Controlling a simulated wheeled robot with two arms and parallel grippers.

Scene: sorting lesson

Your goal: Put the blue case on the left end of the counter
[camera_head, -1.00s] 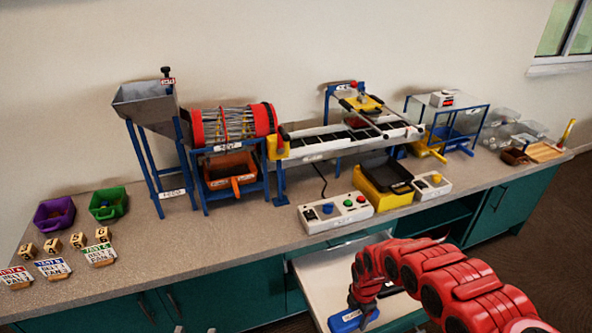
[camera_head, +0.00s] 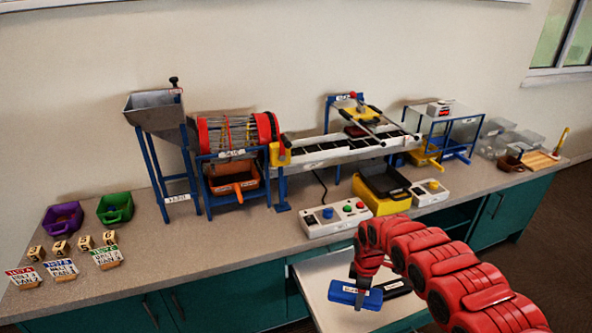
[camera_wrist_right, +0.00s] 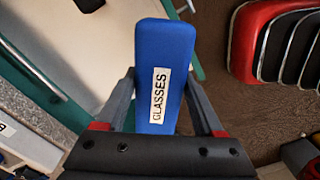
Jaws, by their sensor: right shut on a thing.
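The blue case (camera_head: 343,294) is in my right gripper (camera_head: 362,290), over the open drawer below the counter. In the right wrist view the case (camera_wrist_right: 166,50) is long and rounded, with a white label reading GLASSES. The fingers of my right gripper (camera_wrist_right: 162,112) press on both its sides. The counter (camera_head: 150,238) runs across the head view. Its left end holds number blocks, label cards and two bins. My left gripper is not in view.
The open drawer (camera_head: 318,277) holds a dark case (camera_head: 396,289). A purple bin (camera_head: 62,219), a green bin (camera_head: 115,207), number blocks (camera_head: 60,249) and cards (camera_head: 62,270) stand at the counter's left. Bare counter lies between them and the blue hopper stand (camera_head: 155,180).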

